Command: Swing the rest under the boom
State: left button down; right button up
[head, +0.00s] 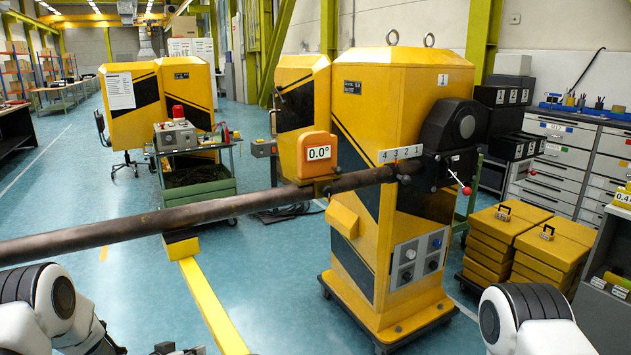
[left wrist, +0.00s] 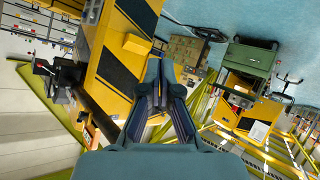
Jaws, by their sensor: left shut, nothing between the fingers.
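The boom (head: 240,202) is a long brown pipe running level from the left edge to the dark pivot housing (head: 455,130) on the yellow cabinet (head: 400,75). An orange readout (head: 318,153) on it shows 0.0°. The rest looks like a yellow block (head: 181,248) with a long yellow bar (head: 212,308). In the head view the block appears just below the boom's lower edge; I cannot tell whether they touch. My left gripper (head: 178,349) is at the bottom edge, near the bar's left. In the left wrist view it (left wrist: 160,105) is shut and empty. My right gripper is out of view.
A green cart (head: 195,165) with a grey control box (head: 176,134) stands behind the boom. Yellow cases (head: 545,255) and grey drawers (head: 570,155) stand at the right. The blue floor left of the bar is clear.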

pick_arm(q)
jog(key=s+d+f+n+g+y+p, duration=0.1)
jog(key=s+d+f+g, duration=0.3)
jog(key=s, duration=0.7)
jog(key=s+d+f+g+y, duration=0.15)
jog(key=s+d+f, duration=0.35)
jog(key=s, duration=0.5)
jog(key=s+a+g+y, duration=0.1)
jog(key=s+a+g, duration=0.1)
jog(key=s, duration=0.9)
jog(key=s+a+g+y, duration=0.1)
jog(key=s+a+g, duration=0.1)
jog(key=s, duration=0.9)
jog(key=shift+r+g+p, duration=0.3)
jog(key=shift+r+g, duration=0.05)
jog(key=shift+g, duration=0.5)
jog(key=shift+s+d+y, duration=0.1)
jog(key=shift+y, duration=0.15)
